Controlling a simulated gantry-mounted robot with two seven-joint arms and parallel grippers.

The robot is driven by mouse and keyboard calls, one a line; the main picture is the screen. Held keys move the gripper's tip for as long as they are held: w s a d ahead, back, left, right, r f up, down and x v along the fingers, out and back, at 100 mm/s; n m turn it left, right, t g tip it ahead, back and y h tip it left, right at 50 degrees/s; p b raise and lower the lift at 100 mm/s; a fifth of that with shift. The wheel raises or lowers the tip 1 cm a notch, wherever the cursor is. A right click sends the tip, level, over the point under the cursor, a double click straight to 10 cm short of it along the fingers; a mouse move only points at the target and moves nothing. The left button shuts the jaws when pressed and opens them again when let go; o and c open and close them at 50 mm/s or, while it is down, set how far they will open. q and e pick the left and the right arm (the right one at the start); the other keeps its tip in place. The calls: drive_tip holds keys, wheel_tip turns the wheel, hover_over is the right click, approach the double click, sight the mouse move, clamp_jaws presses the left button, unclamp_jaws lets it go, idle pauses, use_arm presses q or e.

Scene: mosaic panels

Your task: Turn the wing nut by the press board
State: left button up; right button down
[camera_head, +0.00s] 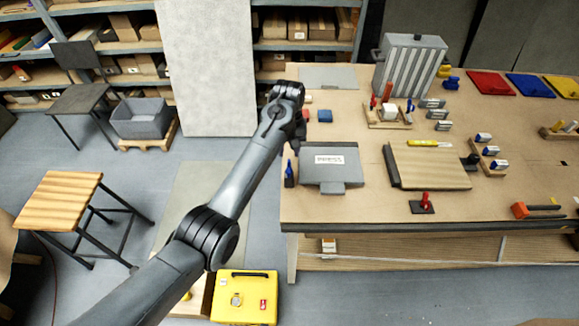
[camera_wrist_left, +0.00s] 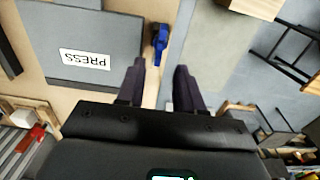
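The press board (camera_head: 331,167) is a grey panel with a white PRESS label at the table's left edge; it also shows in the left wrist view (camera_wrist_left: 90,35). Beside it, to its left, is a small blue wing nut (camera_head: 289,175) with a dark part. In the left wrist view the wing nut (camera_wrist_left: 160,42) is just beyond the fingertips, roughly in line with the gap. My left gripper (camera_wrist_left: 160,68) is open with nothing between its fingers. In the head view the left gripper (camera_head: 296,146) is small and partly hidden by its wrist. My right gripper is not in view.
The wooden table (camera_head: 350,210) also holds a wood panel (camera_head: 430,168), a red-knobbed piece (camera_head: 424,203) and a ribbed grey case (camera_head: 408,65). A yellow case (camera_head: 244,298) and a stool (camera_head: 60,200) stand on the floor left of it.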

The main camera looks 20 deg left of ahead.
sight(289, 166)
use_arm(q)
wheel_tip(289, 166, down, 8)
drive_tip(key=shift+f, duration=0.25)
drive_tip(key=shift+c, duration=0.3)
clamp_jaws()
